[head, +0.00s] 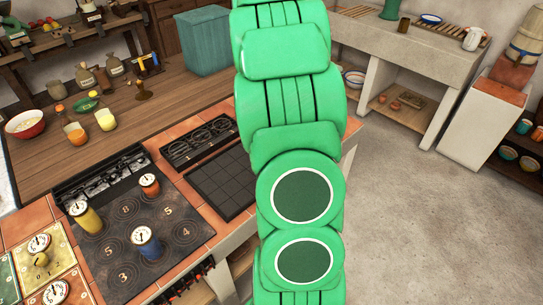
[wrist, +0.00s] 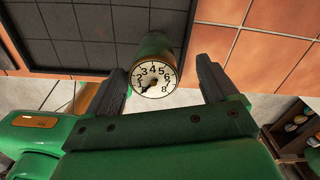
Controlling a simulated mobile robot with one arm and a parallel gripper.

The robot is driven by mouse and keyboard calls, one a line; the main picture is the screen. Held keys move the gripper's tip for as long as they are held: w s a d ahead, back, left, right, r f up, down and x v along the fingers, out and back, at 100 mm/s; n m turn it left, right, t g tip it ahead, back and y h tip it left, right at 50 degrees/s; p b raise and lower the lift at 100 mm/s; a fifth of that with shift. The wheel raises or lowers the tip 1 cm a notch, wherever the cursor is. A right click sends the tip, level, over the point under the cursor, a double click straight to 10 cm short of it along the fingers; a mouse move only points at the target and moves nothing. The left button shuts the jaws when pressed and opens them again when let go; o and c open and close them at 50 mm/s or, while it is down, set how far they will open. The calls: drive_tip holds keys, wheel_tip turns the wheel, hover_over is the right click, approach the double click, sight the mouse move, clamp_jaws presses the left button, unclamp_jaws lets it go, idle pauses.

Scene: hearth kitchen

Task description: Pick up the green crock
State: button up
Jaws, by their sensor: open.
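In the wrist view, a green crock (wrist: 157,46) with a round numbered dial on its near end shows between the fingers of my gripper (wrist: 160,68). The gripper is open. The crock's dial looks close to the left finger, with a wider gap to the right finger. I cannot tell whether the left finger touches it. In the head view, my green arm covers the middle of the picture and hides the gripper; I cannot make out this crock there.
In the head view, a yellow crock (head: 84,216), a blue one (head: 147,245) and an orange one (head: 149,186) stand on the stove (head: 125,275). A dark grid panel (head: 222,183) lies beside it. Bottles and a red bowl (head: 25,125) stand on the wooden counter (head: 190,90). The floor at right is clear.

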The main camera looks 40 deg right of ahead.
drive_tip(key=f, duration=0.4)
drive_tip(key=shift+s+a+f, duration=0.1)
drive_tip(key=shift+s+a, duration=0.1)
drive_tip(key=shift+a, duration=0.2)
drive_tip(key=shift+f, duration=0.5)
drive_tip(key=c, duration=1.4)
drive_tip(key=shift+r, duration=0.1)
